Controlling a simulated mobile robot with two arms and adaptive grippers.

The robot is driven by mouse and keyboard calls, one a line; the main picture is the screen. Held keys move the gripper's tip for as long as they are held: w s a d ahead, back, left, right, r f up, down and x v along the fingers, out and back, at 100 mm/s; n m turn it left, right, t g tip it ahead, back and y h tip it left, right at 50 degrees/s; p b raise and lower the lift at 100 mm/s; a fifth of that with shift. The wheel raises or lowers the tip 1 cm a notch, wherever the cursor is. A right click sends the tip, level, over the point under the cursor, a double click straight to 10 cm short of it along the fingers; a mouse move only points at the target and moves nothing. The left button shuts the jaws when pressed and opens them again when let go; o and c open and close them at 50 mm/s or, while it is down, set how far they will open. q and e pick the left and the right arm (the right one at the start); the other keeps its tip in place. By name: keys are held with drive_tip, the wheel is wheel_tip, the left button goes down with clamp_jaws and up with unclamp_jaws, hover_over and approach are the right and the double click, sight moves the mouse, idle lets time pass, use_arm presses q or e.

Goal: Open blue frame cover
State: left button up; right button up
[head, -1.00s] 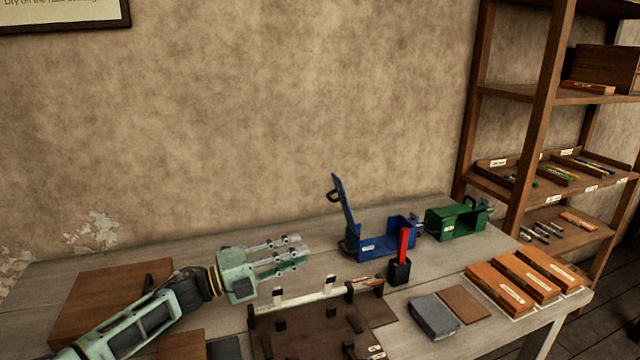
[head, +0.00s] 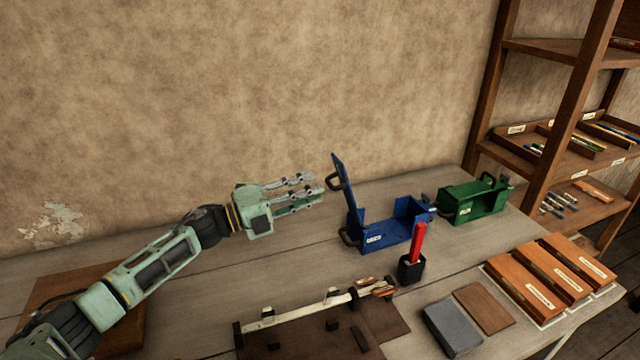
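The blue frame (head: 385,236) stands on the bench, right of the picture's middle. Its blue cover (head: 344,184) is raised, standing nearly upright and leaning slightly left at the frame's left end, so the inside shows. A dark handle (head: 334,182) is on the cover's left face. My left gripper (head: 318,187) is left of this handle, pointing right at it. Its fingers look apart with nothing between them. A small gap seems to lie between fingertips and handle; the depth is hard to judge. My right gripper is not in view.
A green frame (head: 474,200) stands right of the blue one. A black holder (head: 411,268) with a red piece stands in front. A dark wooden fixture (head: 300,345) lies nearer. Orange-brown boxes (head: 550,276) and a grey block (head: 451,327) are at right. A shelf rises behind.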

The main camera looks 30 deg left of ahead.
use_arm(q)
drive_tip(key=x, duration=0.3)
drive_tip(key=shift+w+p, duration=0.15)
drive_tip(key=shift+p, duration=0.2)
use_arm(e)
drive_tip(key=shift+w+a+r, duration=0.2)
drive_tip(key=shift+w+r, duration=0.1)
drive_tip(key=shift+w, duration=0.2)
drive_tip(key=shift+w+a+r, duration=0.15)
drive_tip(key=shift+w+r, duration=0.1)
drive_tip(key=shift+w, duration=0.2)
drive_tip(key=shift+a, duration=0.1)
use_arm(q)
drive_tip(key=c, duration=0.4)
clamp_jaws()
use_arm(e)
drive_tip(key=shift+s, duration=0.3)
use_arm(q)
drive_tip(key=shift+f, duration=0.1)
